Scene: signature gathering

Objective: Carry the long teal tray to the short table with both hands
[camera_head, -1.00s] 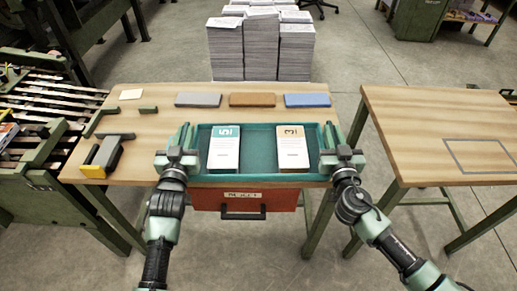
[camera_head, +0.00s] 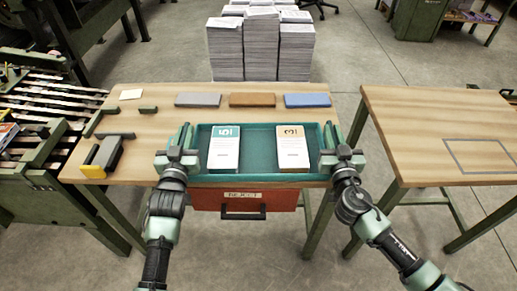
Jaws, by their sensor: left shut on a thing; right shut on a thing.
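The long teal tray (camera_head: 258,161) is at the front edge of the left wooden table (camera_head: 170,122). It holds two paper stacks, one with a teal "5" header (camera_head: 225,149) and one with a brown "3" header (camera_head: 292,148). My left gripper (camera_head: 183,150) is shut on the tray's left end. My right gripper (camera_head: 333,150) is shut on its right end. The tray looks level; I cannot tell whether it touches the table top. The shorter table (camera_head: 430,120) stands to the right, with a grey rectangle outline (camera_head: 482,156) on its top.
Grey (camera_head: 198,99), brown (camera_head: 252,100) and blue (camera_head: 307,100) blocks lie behind the tray. A yellow-and-grey tool (camera_head: 103,156) sits at left. A red drawer (camera_head: 245,201) hangs below. A gap separates the tables. Tall paper stacks (camera_head: 260,48) stand behind.

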